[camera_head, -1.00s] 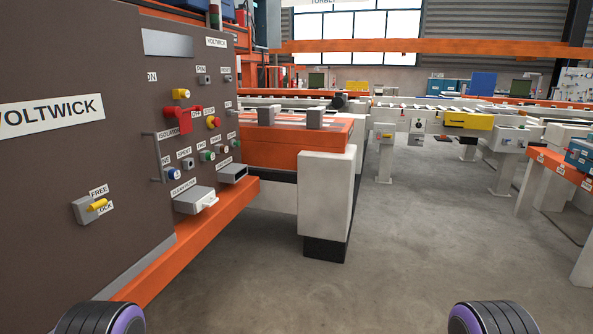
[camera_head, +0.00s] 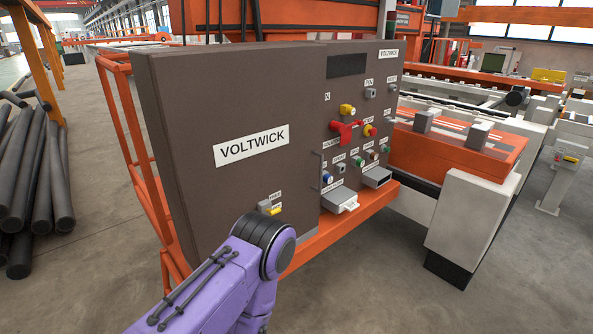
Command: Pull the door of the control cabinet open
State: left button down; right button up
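The control cabinet (camera_head: 225,95) is a tall dark brown box, left of centre in the head view, with a white VOLTWICK label. Its front looks flat and closed, with no gap visible. A thin grey vertical bar handle (camera_head: 321,172) stands on the front beside the control panel. A small grey latch with a yellow lever (camera_head: 272,210) sits lower left of it, partly behind my arm. A purple arm of mine with a black joint rises from the bottom in front of the cabinet's lower part. Neither of my grippers is in view.
The panel carries a red isolator lever (camera_head: 341,131), several buttons and grey boxes (camera_head: 342,199) at its bottom. An orange bench (camera_head: 465,147) and white pedestal (camera_head: 470,215) stand right. Black pipes (camera_head: 38,190) lie far left. Floor is clear at lower right.

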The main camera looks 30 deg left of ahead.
aim_at(243, 127)
jog(key=k, duration=0.5)
jog(key=z, duration=0.55)
jog(key=i, duration=1.15)
jog(key=u, duration=0.75)
